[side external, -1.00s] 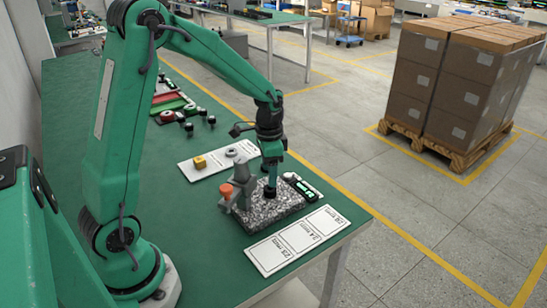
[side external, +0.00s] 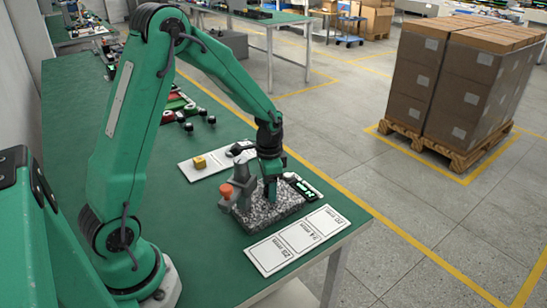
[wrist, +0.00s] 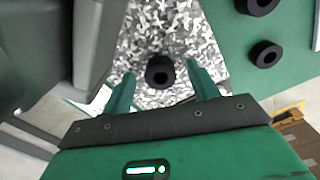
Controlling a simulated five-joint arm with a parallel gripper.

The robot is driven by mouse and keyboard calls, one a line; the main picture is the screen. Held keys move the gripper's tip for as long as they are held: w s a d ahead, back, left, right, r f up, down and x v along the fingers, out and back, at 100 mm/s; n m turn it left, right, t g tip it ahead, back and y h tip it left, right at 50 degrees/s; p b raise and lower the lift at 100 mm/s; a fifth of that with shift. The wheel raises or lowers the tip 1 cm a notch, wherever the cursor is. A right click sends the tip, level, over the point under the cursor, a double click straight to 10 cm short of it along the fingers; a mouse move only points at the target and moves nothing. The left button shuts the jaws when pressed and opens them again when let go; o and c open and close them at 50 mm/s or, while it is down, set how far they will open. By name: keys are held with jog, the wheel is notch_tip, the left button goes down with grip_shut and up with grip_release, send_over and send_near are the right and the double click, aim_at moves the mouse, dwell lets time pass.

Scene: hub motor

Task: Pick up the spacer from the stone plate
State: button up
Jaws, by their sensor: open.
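The spacer (wrist: 160,72) is a dark ring with a central hole. In the wrist view it lies against the speckled black-and-white stone plate (wrist: 150,25), between the two green fingers. My gripper (wrist: 161,70) is open, with a gap on each side of the spacer. In the side view my gripper (side external: 270,193) points down low over the stone plate (side external: 258,222). The spacer cannot be made out clearly there behind the fingers. Whether the fingertips touch the plate cannot be told.
A grey stand with an orange knob (side external: 226,191) rises on the plate, left of my gripper. A white card with marked fields (side external: 298,240) lies in front. A yellow block (side external: 200,162) sits on another card behind.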

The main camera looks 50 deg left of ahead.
jog(key=c, duration=1.2)
jog(key=shift+o, duration=0.2)
jog(key=shift+r, duration=0.1)
jog(key=shift+r, duration=0.45)
notch_tip(320, 180, up, 3)
jog(key=shift+r, duration=0.15)
jog(key=s+d+r, duration=0.4)
jog(key=d+r, duration=0.2)
jog(key=d, duration=0.5)
jog(key=shift+r, duration=0.3)
